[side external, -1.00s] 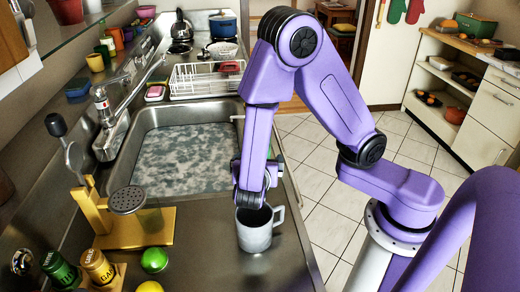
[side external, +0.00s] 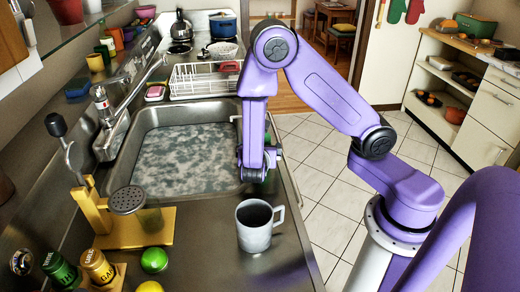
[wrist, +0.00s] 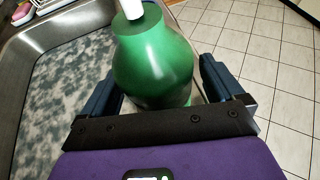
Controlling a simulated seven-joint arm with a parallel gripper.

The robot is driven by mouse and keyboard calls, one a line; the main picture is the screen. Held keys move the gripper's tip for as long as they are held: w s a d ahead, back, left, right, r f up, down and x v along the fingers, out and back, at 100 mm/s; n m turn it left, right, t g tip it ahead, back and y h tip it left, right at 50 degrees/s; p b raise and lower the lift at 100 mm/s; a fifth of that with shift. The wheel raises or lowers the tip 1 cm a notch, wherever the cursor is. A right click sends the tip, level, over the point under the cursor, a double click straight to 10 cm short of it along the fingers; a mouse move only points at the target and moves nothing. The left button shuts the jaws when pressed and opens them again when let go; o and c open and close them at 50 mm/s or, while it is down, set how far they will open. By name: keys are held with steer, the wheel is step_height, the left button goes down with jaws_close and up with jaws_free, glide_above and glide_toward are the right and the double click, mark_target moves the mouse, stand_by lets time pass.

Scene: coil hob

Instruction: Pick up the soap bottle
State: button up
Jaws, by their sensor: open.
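The soap bottle (wrist: 150,50) is green with a white top. It fills the upper middle of the wrist view, between the two dark fingers of my gripper (wrist: 160,85). My gripper is open, with one finger on either side of the bottle; I cannot tell if either touches it. In the side external view my gripper (side external: 255,172) points down at the right edge of the sink.
A grey mug (side external: 255,232) stands on the counter just in front of my gripper. The sink (side external: 185,158) holds cloudy water on the left. A dish rack (side external: 205,80) is behind it. A yellow stand (side external: 135,228) and a green ball (side external: 153,260) are at front left.

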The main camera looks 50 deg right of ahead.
steer(key=c, duration=1.2)
steer(key=shift+r, duration=0.15)
